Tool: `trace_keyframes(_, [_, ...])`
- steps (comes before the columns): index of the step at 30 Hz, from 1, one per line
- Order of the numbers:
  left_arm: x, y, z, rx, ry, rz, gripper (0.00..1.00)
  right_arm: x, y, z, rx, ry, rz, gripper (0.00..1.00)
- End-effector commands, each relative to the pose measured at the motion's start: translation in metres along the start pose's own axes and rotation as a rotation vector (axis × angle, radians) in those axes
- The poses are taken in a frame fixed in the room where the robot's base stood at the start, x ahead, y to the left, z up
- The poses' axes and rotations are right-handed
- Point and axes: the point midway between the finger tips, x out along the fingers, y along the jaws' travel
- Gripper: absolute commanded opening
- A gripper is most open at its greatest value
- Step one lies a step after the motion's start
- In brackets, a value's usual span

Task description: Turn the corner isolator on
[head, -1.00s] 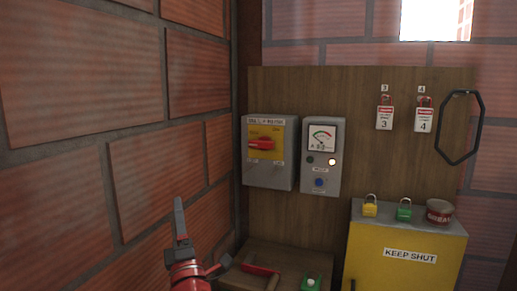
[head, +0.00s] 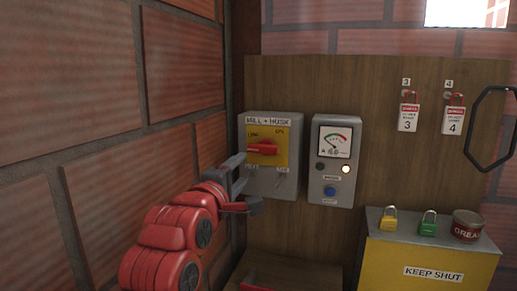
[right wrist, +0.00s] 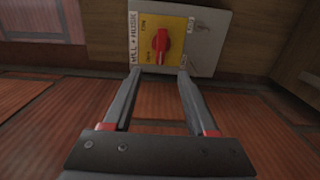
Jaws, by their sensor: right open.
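The corner isolator (head: 286,186) is a grey box on the wooden board by the brick corner. It has a yellow plate and a red rotary handle (head: 262,148), which lies about level in the head view. Lettering around the plate is too small to read surely. My right gripper (head: 248,182) is open and empty in front of the isolator's lower left part, below the handle. In the right wrist view the two fingers (right wrist: 160,74) point at the isolator, with the red handle (right wrist: 161,44) beyond the gap between their tips, not touched. My left gripper is not in view.
A grey meter box (head: 335,188) with a lit lamp is right of the isolator. Tags 3 (head: 408,117) and 4 (head: 452,120) hang further right. Padlocks and a red tin (head: 467,226) stand on the yellow cabinet (head: 408,263). The brick wall (head: 110,150) is close on the left.

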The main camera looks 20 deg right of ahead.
Motion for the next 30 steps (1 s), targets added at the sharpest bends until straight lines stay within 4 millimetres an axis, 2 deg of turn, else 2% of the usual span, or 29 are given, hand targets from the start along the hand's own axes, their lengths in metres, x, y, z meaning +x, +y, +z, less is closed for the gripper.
trace_keyframes(9, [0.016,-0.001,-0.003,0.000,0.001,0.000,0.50,0.077,0.002,0.003,-0.004,-0.007,-0.002,0.57])
trace_keyframes(16, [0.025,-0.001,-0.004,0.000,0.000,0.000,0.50,0.126,0.003,0.003,-0.001,-0.005,-0.001,0.57])
trace_keyframes(22, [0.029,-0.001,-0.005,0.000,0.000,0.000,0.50,0.148,0.002,0.001,0.000,-0.002,0.001,0.57])
trace_keyframes(30, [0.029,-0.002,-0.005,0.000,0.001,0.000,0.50,0.153,0.001,0.000,0.001,0.000,0.002,0.57])
